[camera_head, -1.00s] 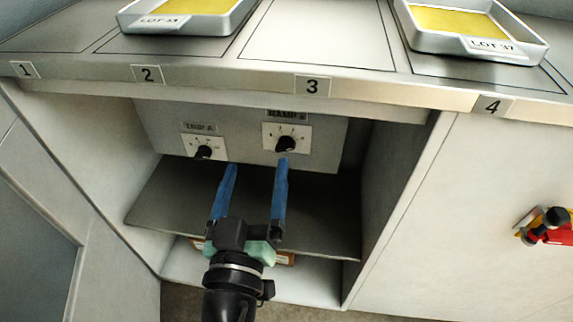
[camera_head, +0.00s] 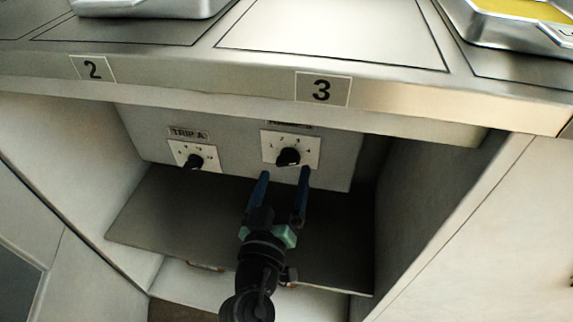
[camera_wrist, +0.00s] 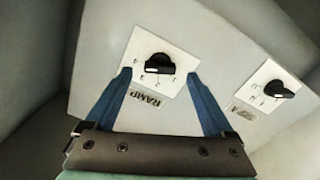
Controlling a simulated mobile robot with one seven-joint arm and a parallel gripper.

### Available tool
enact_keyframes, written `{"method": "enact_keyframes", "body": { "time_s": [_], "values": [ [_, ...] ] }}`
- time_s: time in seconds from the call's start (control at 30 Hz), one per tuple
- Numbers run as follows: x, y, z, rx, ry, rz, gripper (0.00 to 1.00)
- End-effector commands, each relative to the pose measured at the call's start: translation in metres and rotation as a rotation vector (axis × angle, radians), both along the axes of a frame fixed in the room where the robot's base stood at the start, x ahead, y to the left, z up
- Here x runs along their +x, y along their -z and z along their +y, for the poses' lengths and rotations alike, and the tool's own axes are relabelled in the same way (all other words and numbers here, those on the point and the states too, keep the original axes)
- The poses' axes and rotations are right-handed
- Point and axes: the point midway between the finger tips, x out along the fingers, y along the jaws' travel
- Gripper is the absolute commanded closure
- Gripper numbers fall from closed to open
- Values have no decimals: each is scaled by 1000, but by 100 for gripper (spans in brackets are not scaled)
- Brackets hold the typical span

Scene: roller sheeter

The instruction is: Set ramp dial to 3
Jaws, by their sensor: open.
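The ramp dial is a black knob (camera_head: 288,157) on a white numbered plate, mounted on the grey panel under the counter. In the wrist view the ramp knob (camera_wrist: 159,64) sits ahead of and between my blue fingertips, beside the upside-down RAMP label (camera_wrist: 146,100). My gripper (camera_head: 285,173) is open and empty, its two blue fingers pointing at the dial from just below. The fingers (camera_wrist: 157,75) straddle the plate in the wrist view, and I see no contact with the knob. The exact setting of the pointer is too small to read.
The TRIP A dial (camera_head: 194,161) is on the same panel, left of the ramp dial. The counter edge with plates 2 and 3 (camera_head: 322,89) overhangs above. A dark shelf (camera_head: 160,215) lies below, with cabinet walls on both sides. Metal trays (camera_head: 520,25) stand on the counter.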

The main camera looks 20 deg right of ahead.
Motion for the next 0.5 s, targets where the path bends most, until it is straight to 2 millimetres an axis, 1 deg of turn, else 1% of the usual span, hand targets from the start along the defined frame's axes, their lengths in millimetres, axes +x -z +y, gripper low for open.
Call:
{"method": "enact_keyframes", "body": {
  "time_s": [0.03,0.2,0.3,0.5],
  "values": [
    [7,-1,-5,-2,1,-1,12],
    [23,0,-15,0,0,-1,12],
    [28,0,-18,-1,0,-1,12],
    [30,0,-20,0,-1,0,12]
  ]
}}
